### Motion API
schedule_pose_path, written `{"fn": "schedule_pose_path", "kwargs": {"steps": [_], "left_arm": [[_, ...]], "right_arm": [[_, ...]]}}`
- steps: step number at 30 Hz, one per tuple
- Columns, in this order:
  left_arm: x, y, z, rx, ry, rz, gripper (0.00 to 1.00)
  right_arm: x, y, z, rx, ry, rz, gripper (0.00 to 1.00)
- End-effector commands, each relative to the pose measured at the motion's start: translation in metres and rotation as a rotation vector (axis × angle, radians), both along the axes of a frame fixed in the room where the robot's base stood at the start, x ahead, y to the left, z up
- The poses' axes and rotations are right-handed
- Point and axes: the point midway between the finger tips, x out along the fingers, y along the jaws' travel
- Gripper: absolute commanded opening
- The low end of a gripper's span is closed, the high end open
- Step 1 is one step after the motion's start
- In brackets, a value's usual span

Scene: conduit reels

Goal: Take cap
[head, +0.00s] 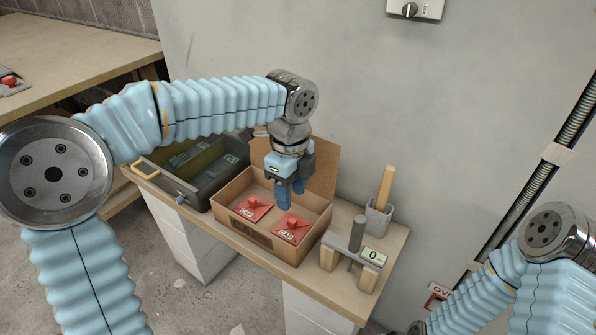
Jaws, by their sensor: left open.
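Two red caps lie in an open cardboard box (259,238) on the wooden bench. The left cap (252,208) and the right cap (291,228) are square, with a raised knob and a white CAP label. My left gripper (284,203) points down over the box, above and between the caps, towards its back. It is open, and I see nothing between its fingers. Its fingers overlap from this angle, and its height above the caps is hard to judge. My right arm shows at the lower right, but its gripper is out of view.
A grey open drawer-like bin (185,195) with a yellow handle stands left of the box. Right of it are a small stand with a grey rod (357,233), a display reading 0 (373,257) and a grey cup with a wooden stick (385,188). A wall rises behind.

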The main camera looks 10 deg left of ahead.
Motion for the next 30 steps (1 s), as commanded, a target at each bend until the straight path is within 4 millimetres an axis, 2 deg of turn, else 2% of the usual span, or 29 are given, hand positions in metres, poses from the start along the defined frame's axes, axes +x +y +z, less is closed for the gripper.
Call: {"fn": "schedule_pose_path", "kwargs": {"steps": [8, 21, 30], "left_arm": [[0.0, 0.0, -0.013, 0.0, 0.0, -0.001, 0.45], [0.0, 0.0, -0.07, 0.0, 0.0, -0.001, 0.45], [0.0, 0.0, -0.09, 0.001, 0.0, -0.001, 0.45]], "right_arm": [[0.001, -0.003, -0.012, -0.004, -0.001, -0.005, 0.43], [0.007, -0.017, -0.065, -0.025, -0.012, -0.03, 0.43], [0.006, -0.015, -0.069, -0.021, -0.009, -0.026, 0.43]]}}
